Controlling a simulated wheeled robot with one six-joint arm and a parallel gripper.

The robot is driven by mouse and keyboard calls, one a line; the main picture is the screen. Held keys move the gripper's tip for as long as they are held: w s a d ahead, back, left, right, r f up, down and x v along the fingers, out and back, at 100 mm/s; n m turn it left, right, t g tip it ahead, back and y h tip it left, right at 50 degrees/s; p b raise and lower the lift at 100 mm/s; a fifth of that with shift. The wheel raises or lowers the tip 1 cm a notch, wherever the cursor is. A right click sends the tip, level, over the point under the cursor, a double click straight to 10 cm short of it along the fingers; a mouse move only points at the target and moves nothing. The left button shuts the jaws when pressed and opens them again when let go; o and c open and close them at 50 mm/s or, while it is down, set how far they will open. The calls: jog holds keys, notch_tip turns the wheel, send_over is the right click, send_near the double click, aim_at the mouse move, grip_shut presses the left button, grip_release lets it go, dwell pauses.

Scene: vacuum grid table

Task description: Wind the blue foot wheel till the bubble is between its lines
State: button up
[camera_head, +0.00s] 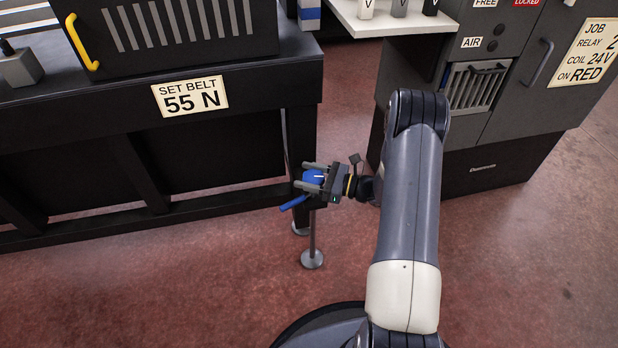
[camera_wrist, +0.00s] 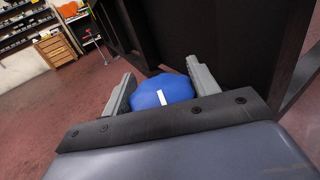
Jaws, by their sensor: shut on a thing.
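The blue foot wheel (camera_head: 313,180) is on a thin upright post by the right end of the dark bench, low near the floor. It also shows in the wrist view (camera_wrist: 165,91), rounded, with a short white mark on its face. My gripper (camera_head: 308,178) reaches it from the right. Its two grey fingers lie on either side of the wheel and are shut on it, as the wrist view shows (camera_wrist: 160,90). A blue bar (camera_head: 294,202) sticks out to the lower left beside the wheel. The bubble and its lines are not visible in either view.
The dark bench (camera_head: 240,160) stands to the left with a "SET BELT 55 N" sign (camera_head: 190,93). A round metal foot (camera_head: 312,259) rests on the red floor below the wheel. A grey cabinet (camera_head: 520,100) stands at the right. The floor in front is clear.

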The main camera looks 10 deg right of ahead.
jog(key=n+g+y, duration=0.1)
jog(key=n+g, duration=0.1)
jog(key=n+g+y+b, duration=0.1)
jog(key=g, duration=0.2)
jog(key=shift+s+a+f+n, duration=0.1)
jog(key=shift+s+n, duration=0.1)
jog(key=shift+n, duration=0.2)
jog(key=shift+s+n+g+b, duration=0.15)
jog(key=shift+n+g+b, duration=0.2)
jog(key=shift+n+g, duration=1.15)
jog(key=shift+s+n+g+b, duration=0.15)
jog(key=shift+n+g+b, duration=0.4)
jog(key=shift+g, duration=1.65)
jog(key=shift+n, duration=0.25)
jog(key=o, duration=1)
